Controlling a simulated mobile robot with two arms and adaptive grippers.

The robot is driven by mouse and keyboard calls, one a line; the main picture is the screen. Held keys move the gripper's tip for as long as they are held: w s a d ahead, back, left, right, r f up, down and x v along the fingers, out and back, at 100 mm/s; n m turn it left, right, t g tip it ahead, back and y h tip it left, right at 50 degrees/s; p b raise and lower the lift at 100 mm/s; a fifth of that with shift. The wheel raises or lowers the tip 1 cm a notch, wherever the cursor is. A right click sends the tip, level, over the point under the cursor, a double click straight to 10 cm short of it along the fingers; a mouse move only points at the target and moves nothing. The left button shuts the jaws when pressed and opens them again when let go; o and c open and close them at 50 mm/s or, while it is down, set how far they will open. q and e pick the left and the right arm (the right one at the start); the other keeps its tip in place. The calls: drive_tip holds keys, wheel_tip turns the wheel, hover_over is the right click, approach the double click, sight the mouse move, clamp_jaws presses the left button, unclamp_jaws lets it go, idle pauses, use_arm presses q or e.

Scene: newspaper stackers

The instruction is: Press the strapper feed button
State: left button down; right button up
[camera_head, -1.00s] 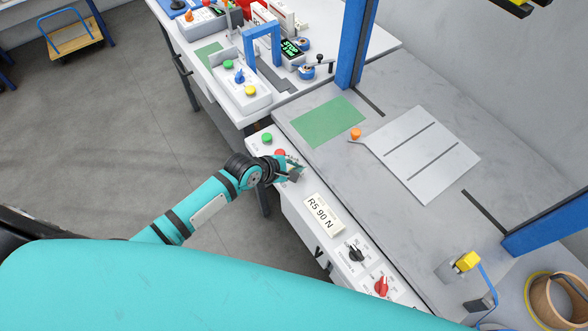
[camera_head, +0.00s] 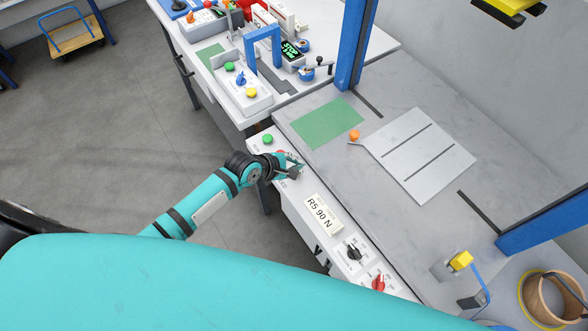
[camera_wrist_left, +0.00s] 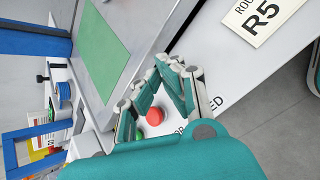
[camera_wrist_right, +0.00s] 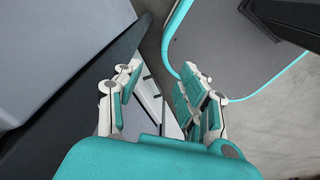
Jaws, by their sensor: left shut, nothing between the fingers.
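The strapper's white control panel (camera_head: 261,147) runs along the front edge of the grey table. A green button (camera_head: 267,139) sits at its far end, and a red button (camera_head: 281,153) is beside it, partly covered by my gripper. In the left wrist view the red button (camera_wrist_left: 155,117) lies next to a label ending in "OP". Another label ending in "ED" is partly covered by a finger; no button shows beside it. My left gripper (camera_head: 297,170) is shut and empty, low over the panel; contact cannot be told. My right gripper (camera_wrist_right: 158,88) is open and empty.
A sign reading "R5 90 N" (camera_head: 319,213), a black knob (camera_head: 354,253) and a red knob (camera_head: 378,283) are nearer along the panel. A blue post (camera_head: 356,45) rises behind the green mat (camera_head: 326,124).

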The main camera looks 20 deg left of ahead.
use_arm(q)
drive_tip(key=shift+r+p, duration=2.5)
drive_tip(key=shift+p, duration=0.2)
drive_tip(key=shift+f, duration=0.1)
